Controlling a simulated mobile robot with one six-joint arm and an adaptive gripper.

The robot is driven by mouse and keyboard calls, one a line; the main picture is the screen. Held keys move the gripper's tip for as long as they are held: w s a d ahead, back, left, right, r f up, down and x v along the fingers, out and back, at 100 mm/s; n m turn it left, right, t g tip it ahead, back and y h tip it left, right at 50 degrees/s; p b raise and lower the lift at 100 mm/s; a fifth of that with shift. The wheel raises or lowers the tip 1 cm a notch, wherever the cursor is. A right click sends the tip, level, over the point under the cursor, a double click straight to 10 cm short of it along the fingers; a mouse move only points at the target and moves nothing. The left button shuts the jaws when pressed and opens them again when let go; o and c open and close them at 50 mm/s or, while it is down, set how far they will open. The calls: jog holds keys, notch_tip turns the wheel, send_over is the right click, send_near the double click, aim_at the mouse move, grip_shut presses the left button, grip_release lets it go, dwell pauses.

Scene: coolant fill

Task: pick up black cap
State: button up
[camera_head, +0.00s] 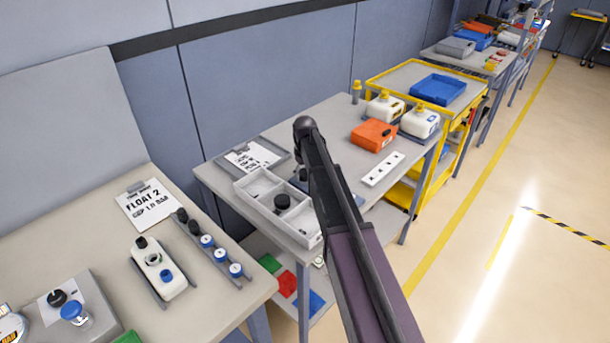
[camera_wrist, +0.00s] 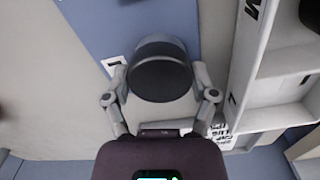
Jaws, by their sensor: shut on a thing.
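In the wrist view my gripper (camera_wrist: 160,88) is shut on a black cap (camera_wrist: 160,78), a round dark piece with a grey upper rim, held between the two fingers. The cap is over a blue surface beside the white divided tray (camera_wrist: 243,75). In the head view my arm hides most of my gripper and the held cap. Another round black cap (camera_head: 283,202) sits in a compartment of the white tray (camera_head: 254,207). A dark round piece in the tray also shows at the wrist view's right edge (camera_wrist: 313,12).
A clipboard (camera_head: 252,160) lies behind the tray. A white strip with holes (camera_head: 381,169), an orange box (camera_head: 374,135) and white jugs (camera_head: 420,121) stand right of my arm. The left bench holds a white float part (camera_head: 158,268) and a row of blue-and-white and black caps (camera_head: 207,241).

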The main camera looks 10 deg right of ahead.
aim_at(305, 172)
notch_tip(305, 172, up, 10)
jog(key=p, duration=1)
dwell(0.6)
dwell(0.4)
